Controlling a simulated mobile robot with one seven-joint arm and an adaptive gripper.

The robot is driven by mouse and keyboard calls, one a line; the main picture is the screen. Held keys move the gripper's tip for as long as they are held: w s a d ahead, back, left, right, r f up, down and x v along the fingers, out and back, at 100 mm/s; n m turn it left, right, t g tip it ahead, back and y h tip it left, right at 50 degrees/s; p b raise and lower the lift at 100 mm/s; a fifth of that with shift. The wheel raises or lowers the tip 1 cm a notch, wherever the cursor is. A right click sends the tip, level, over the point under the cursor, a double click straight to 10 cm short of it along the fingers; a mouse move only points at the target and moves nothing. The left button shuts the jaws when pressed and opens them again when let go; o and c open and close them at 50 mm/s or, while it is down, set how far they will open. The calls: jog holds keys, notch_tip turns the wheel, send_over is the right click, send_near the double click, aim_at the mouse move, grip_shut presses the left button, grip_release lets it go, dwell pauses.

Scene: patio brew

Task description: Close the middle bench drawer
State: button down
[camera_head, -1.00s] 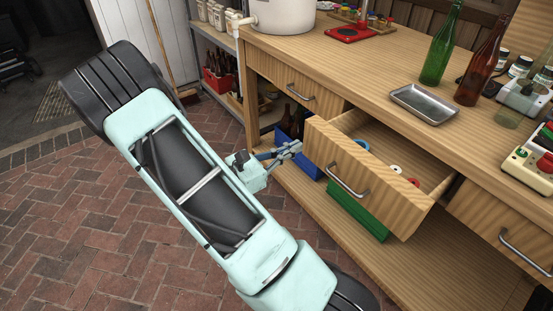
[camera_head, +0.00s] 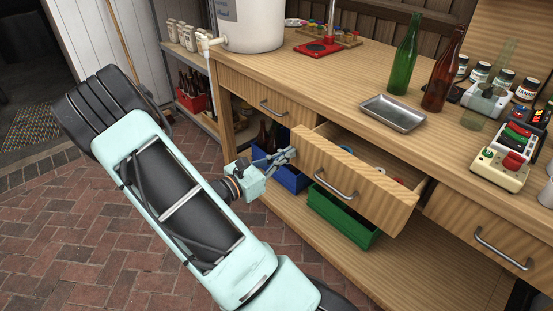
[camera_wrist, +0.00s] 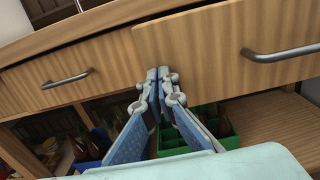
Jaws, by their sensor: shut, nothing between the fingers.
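The middle bench drawer (camera_head: 352,176) stands partly open, its wooden front pulled out from the bench and a metal handle (camera_head: 335,186) across it. Coloured round items show inside it. My gripper (camera_head: 290,153) is shut and empty at the left edge of the drawer front. In the wrist view the shut fingertips (camera_wrist: 158,72) overlap the left end of the drawer front (camera_wrist: 225,50), and its handle (camera_wrist: 283,53) is off to the right. I cannot tell whether the fingertips touch the drawer.
The left drawer (camera_head: 265,100) and right drawer (camera_head: 490,240) are closed. A green crate (camera_head: 342,217) and a blue crate (camera_head: 290,178) stand on the lower shelf. The worktop holds a metal tray (camera_head: 392,113), a green bottle (camera_head: 405,60) and a brown bottle (camera_head: 442,75).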

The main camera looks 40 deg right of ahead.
jog(key=d, duration=0.8)
jog(key=w+d, duration=0.1)
jog(key=d, duration=0.3)
jog(key=shift+p, duration=0.4)
jog(key=shift+r, duration=0.1)
